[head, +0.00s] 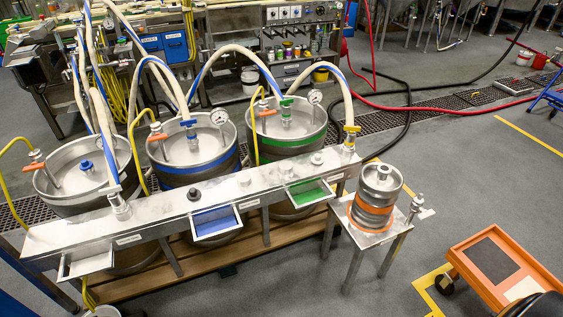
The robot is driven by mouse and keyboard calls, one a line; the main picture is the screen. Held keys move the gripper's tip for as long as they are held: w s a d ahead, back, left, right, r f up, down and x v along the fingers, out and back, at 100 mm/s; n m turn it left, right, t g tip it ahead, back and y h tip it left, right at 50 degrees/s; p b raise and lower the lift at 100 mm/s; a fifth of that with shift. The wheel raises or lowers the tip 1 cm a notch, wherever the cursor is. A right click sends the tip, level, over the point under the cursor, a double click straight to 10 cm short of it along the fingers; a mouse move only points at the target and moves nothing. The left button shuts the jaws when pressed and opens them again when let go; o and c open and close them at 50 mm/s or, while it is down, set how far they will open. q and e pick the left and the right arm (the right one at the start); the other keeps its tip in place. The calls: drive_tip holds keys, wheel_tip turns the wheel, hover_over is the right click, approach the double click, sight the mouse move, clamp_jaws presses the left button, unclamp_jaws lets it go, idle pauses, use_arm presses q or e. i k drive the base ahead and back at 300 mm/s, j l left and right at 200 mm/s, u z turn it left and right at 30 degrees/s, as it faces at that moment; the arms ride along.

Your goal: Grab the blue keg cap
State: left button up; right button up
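A small blue cap (87,166) sits on the top of the left steel keg (62,192), near the keg's middle. It looks upright, and no hose is attached to it. A blue fitting (188,123) on the middle keg (205,166) joins a hose end and is a separate part. Neither of my grippers shows in the head view.
A steel rail (160,221) runs before the kegs, with a blue tray (215,222), a green tray (311,192) and a plain tray (86,263). Hoses arch above the kegs. A small keg (381,181) stands right; an orange cart (497,247) is lower right.

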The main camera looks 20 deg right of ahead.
sight(86, 164)
drive_tip(key=i+l+u, duration=0.1)
drive_tip(key=i+u, duration=0.35)
drive_tip(key=i, duration=0.85)
